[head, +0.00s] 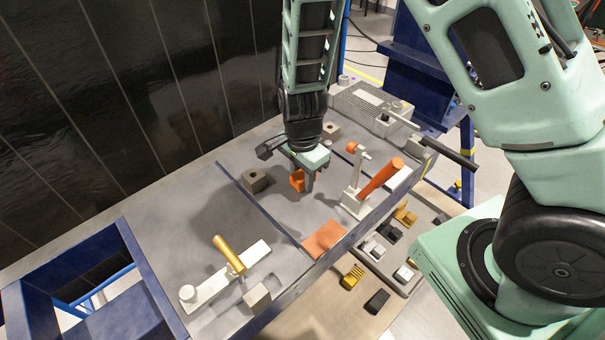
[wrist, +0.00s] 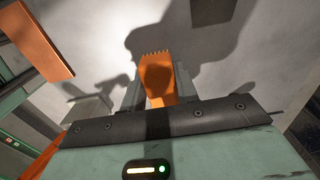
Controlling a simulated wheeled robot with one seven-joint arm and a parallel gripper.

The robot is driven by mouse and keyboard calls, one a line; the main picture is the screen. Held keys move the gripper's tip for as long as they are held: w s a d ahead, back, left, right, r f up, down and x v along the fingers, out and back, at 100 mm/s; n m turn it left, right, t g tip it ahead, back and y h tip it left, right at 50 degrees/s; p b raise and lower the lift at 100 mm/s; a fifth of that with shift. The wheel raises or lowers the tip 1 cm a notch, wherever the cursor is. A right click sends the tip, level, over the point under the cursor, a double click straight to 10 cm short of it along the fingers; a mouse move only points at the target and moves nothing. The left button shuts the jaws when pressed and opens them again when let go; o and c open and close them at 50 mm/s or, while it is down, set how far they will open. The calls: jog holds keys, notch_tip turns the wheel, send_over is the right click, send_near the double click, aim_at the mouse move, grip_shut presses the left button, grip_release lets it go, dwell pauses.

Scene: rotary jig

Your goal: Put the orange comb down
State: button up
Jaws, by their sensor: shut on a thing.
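The orange comb (wrist: 158,78) is between the fingers of my gripper (wrist: 158,92) in the wrist view, its toothed edge facing away from the gripper body. In the head view the comb (head: 297,180) shows at the fingertips of my gripper (head: 306,182), over the middle of the grey table (head: 215,205). My gripper is shut on the comb. The fingers partly hide the comb in both views. I cannot tell whether the comb touches the table.
A grey block (head: 256,180) stands left of the gripper. A clamp with an orange handle (head: 380,177) stands to the right. A flat orange piece (head: 324,238) lies near the front edge. A clamp with a yellow handle (head: 229,254) is at the front left.

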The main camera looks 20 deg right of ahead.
aim_at(302, 173)
jog(key=o, duration=1)
jog(key=shift+f, duration=0.1)
notch_tip(302, 173, up, 12)
jog(key=b, duration=0.1)
jog(key=s+a+r+n, duration=0.3)
jog(key=s+n, duration=0.7)
jog(key=n, duration=0.1)
jog(key=s+a+r+n, duration=0.3)
jog(key=s+n, duration=0.7)
jog(key=n, duration=0.1)
jog(key=shift+a+r+y, duration=0.2)
jog(key=shift+r+y, duration=0.1)
